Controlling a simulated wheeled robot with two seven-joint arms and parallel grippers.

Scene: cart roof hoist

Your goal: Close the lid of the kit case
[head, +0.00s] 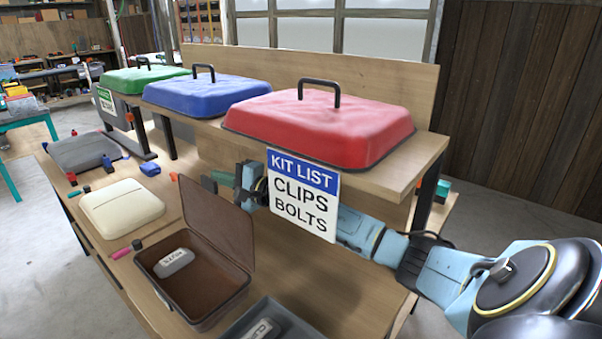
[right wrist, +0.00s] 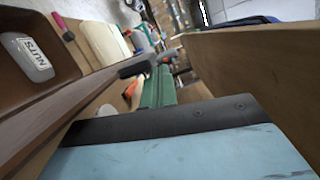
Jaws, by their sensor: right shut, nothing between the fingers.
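The brown kit case (head: 192,316) stands open on the lower bench top. Its lid (head: 218,222) stands roughly upright along the case's back right side. A grey block marked NUTS (head: 174,262) lies inside; it also shows in the right wrist view (right wrist: 27,56). My right gripper (head: 211,182) is shut and empty, behind the lid near its upper edge. In the right wrist view its green and black fingers (right wrist: 146,76) lie just beside the lid (right wrist: 62,118). I cannot tell whether they touch it. My left gripper is out of view.
A shelf above the bench carries red (head: 320,127), blue (head: 207,95) and green (head: 140,80) covers with handles. A KIT LIST sign (head: 303,194) hangs in front of my right arm. A cream case (head: 122,210) and another open case (head: 270,318) flank the kit case.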

